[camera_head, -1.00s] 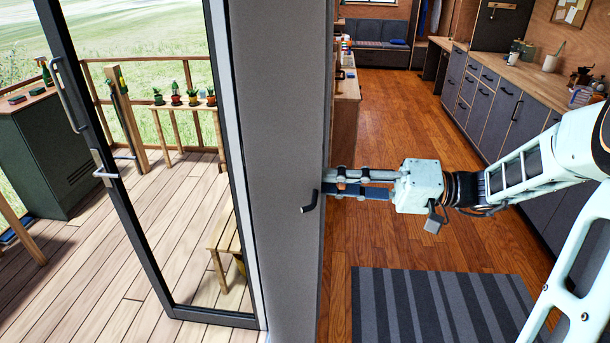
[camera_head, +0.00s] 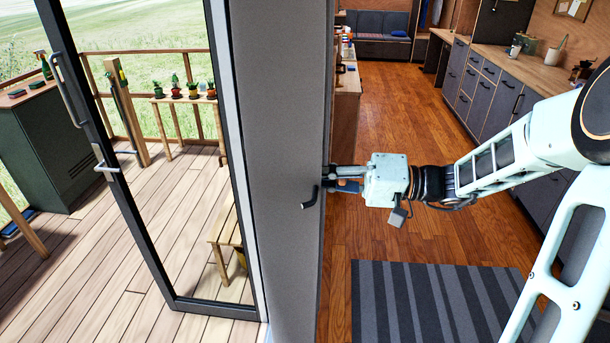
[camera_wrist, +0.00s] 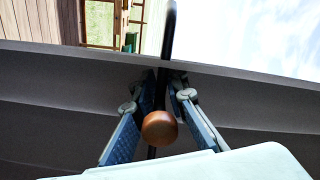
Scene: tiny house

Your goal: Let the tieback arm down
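The tieback arm shows in the wrist view as a dark rod (camera_wrist: 165,60) with a curved upper end and a round wooden knob (camera_wrist: 160,128) near its lower end. My gripper (camera_wrist: 163,88) is open, one blue-padded finger on each side of the rod and knob, with visible gaps beside the rod.
A glass door (camera_head: 160,170) with a dark frame stands at left, with a wooden deck (camera_head: 110,250) beyond. A striped rug (camera_head: 430,300) lies on the wooden floor (camera_head: 400,110). Dark cabinets (camera_head: 500,95) line the right side. The floor between is clear.

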